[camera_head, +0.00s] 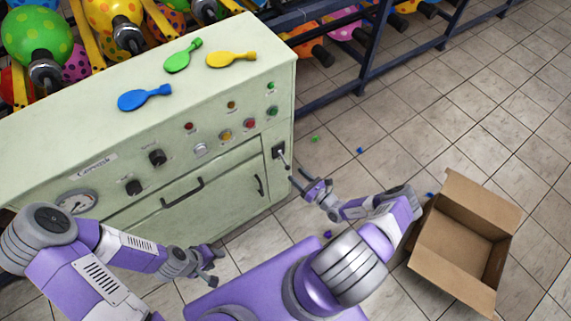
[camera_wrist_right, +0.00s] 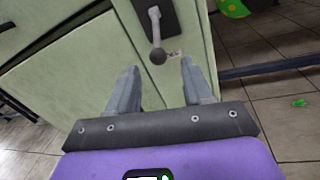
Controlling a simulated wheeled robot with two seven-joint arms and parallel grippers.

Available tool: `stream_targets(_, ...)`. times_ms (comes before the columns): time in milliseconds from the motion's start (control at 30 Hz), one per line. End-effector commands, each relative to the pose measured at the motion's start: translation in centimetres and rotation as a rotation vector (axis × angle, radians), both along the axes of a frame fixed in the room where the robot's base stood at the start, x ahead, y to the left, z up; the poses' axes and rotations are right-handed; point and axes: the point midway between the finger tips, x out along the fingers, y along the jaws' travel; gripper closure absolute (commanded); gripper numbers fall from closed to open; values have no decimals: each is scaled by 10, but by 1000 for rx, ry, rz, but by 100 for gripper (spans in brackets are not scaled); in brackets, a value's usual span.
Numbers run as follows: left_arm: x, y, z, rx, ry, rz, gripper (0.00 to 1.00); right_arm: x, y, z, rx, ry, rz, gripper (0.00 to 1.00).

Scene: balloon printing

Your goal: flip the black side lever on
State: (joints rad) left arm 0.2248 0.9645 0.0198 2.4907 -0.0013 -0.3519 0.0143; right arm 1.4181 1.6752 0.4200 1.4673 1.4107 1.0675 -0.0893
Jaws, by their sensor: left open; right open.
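The black side lever (camera_head: 279,152) is on the right end of the pale green machine's front (camera_head: 225,193). In the right wrist view, its metal stem with a dark ball knob (camera_wrist_right: 158,56) hangs down from a black plate (camera_wrist_right: 165,20). My right gripper (camera_head: 301,180) is open just below and in front of the lever. In the right wrist view its two fingers (camera_wrist_right: 158,72) are spread, with the knob just beyond and between the tips; contact cannot be told. My left gripper (camera_head: 215,266) is open and empty, low in front of the machine.
Blue (camera_head: 144,97), green (camera_head: 183,56) and yellow (camera_head: 231,58) flat balloons lie on the machine top. Knobs, buttons and a gauge (camera_head: 77,202) line its front. An open cardboard box (camera_head: 447,238) stands on the floor at right. Small scraps lie on the tiles.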

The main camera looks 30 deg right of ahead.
Motion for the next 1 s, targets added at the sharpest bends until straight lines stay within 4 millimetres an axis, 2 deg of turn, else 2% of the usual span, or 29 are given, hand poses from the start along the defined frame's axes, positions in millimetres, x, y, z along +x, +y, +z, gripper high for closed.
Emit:
stream_targets(200, 0, 0, -7, 0, 0, 0, 57, 35, 12, -1, -1, -2, 7, 49)
stream_targets(400, 0, 0, -11, 0, 0, 0, 57, 57, 18, 0, -2, -1, 7, 49)
stream_targets(733, 0, 0, -11, 0, 0, 0, 57, 62, 19, 0, -1, 1, 7, 49)
stream_targets(767, 0, 0, -11, 0, 0, 0, 57, 62, 19, 0, -1, 1, 7, 51)
stream_targets(1000, 0, 0, -11, 0, 0, 0, 57, 61, 19, 0, -1, 1, 7, 88)
